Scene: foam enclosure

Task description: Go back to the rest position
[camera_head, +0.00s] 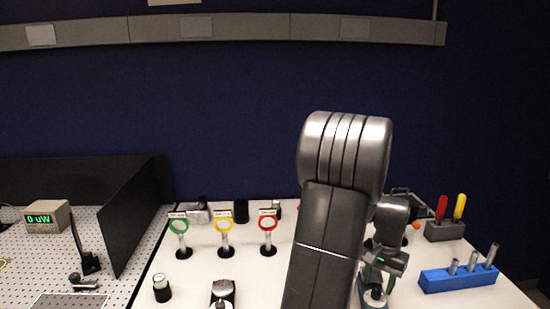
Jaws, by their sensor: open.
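My arm rises in front of the white table (200,270) and bends over at the top. Its wrist comes down at the right of the arm, and my gripper (377,279) points down at its lower end. The gripper is open. A small post-like item (375,297) with a round top shows just below it at the frame's bottom edge. I cannot tell whether the fingers touch it. My arm hides the middle of the table.
A blue block (458,278) with metal posts and a grey holder (444,231) with red and yellow handles stand right. A black panel (132,215) borders the left.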

